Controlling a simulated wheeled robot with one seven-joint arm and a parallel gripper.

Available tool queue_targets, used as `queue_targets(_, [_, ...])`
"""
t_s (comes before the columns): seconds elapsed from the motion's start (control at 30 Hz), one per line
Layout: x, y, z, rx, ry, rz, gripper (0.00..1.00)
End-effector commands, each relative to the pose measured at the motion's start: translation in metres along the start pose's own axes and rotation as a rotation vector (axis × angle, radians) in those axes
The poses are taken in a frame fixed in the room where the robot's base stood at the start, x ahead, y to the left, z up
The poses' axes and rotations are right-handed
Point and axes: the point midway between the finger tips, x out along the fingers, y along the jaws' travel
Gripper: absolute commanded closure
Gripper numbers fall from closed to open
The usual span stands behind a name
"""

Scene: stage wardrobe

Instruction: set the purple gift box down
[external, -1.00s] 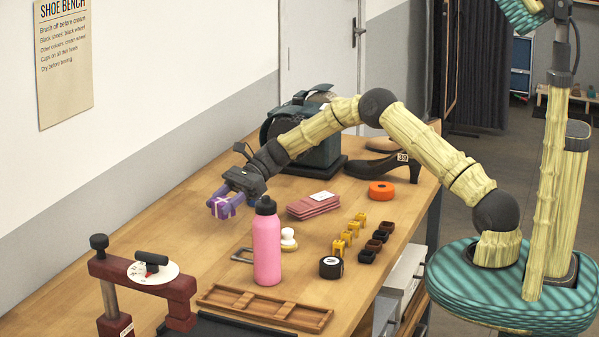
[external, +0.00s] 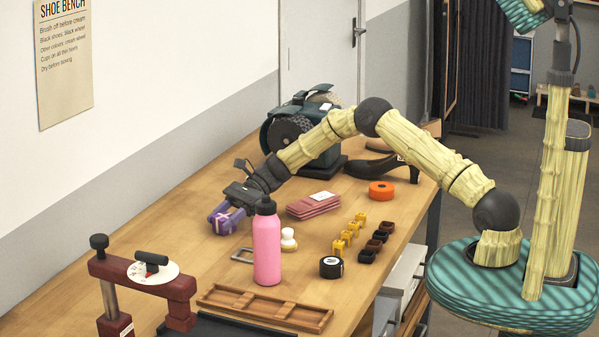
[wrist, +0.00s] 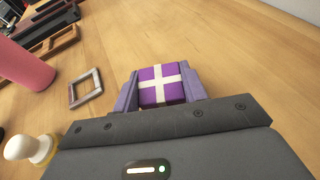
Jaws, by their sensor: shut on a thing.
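The purple gift box (wrist: 162,84) with a pale ribbon cross sits between the two purple fingers of my gripper (wrist: 160,92) in the wrist view. My gripper is shut on it. In the external view the gift box (external: 222,222) and my gripper (external: 227,219) are low over the left side of the bench, behind the pink bottle. I cannot tell whether the box touches the wood.
The pink bottle (external: 266,245) stands upright to the right of the gripper. A metal frame (wrist: 86,88) and a white knobbed piece (external: 288,239) lie close by. A wooden tray (external: 228,299) lies in front. The bench (external: 185,225) left of the box is clear.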

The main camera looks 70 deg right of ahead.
Motion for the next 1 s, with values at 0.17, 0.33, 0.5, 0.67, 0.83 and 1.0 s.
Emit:
queue_targets(0.17, [0.001, 0.000, -0.002, 0.000, 0.000, 0.000, 0.40])
queue_targets(0.33, [0.001, 0.000, -0.002, 0.001, 0.000, 0.000, 0.36])
queue_targets(0.5, [0.000, 0.000, -0.001, 0.000, 0.000, 0.000, 0.36])
queue_targets(0.67, [-0.011, -0.001, 0.001, 0.001, -0.001, -0.002, 0.36])
queue_targets(0.83, [-0.035, 0.000, 0.007, -0.002, -0.001, -0.001, 0.36])
queue_targets(1.0, [-0.047, 0.000, 0.039, -0.003, -0.001, -0.001, 0.36])
